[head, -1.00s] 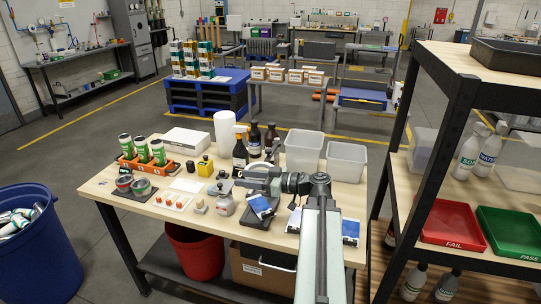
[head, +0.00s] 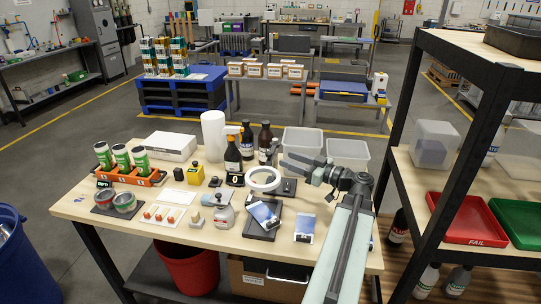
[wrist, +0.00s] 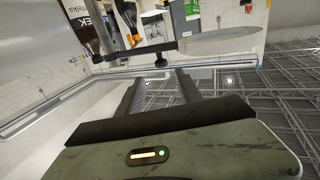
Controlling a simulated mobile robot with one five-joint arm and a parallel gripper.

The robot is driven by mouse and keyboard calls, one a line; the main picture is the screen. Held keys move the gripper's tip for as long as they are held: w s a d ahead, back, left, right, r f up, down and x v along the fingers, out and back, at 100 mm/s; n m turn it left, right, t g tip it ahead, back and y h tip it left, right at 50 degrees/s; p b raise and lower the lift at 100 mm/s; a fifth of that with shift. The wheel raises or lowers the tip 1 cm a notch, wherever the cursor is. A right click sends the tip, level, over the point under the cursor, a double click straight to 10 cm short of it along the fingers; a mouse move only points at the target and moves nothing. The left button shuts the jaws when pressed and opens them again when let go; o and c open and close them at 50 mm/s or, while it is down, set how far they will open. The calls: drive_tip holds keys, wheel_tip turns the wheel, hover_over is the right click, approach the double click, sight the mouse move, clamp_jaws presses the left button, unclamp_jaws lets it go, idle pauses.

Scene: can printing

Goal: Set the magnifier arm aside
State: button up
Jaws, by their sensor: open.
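The magnifier, a white ring around a lens (head: 262,179), is above the middle of the workbench. In the wrist view its lens (wrist: 220,45) is a pale flat disc seen nearly edge-on, joined to a dark magnifier arm (wrist: 125,53) with a small knob. My gripper (wrist: 158,76) is open, with its two dark fingers apart and pointing at the magnifier arm. The bar shows just past the fingertips; contact cannot be told. In the head view my gripper (head: 284,160) is just behind and right of the ring, its fingertips hard to make out.
Dark bottles (head: 265,140) and a spray bottle (head: 233,155) stand close behind the ring. Clear bins (head: 348,154) are behind my arm. A shelf (head: 470,90) rises on the right.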

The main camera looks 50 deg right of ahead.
sight(267, 162)
drive_tip(key=w+a, duration=0.1)
drive_tip(key=w, duration=0.5)
drive_tip(key=shift+w+a, duration=0.15)
drive_tip(key=shift+w, duration=0.1)
drive_tip(key=shift+c, duration=0.3)
clamp_jaws()
idle(0.8)
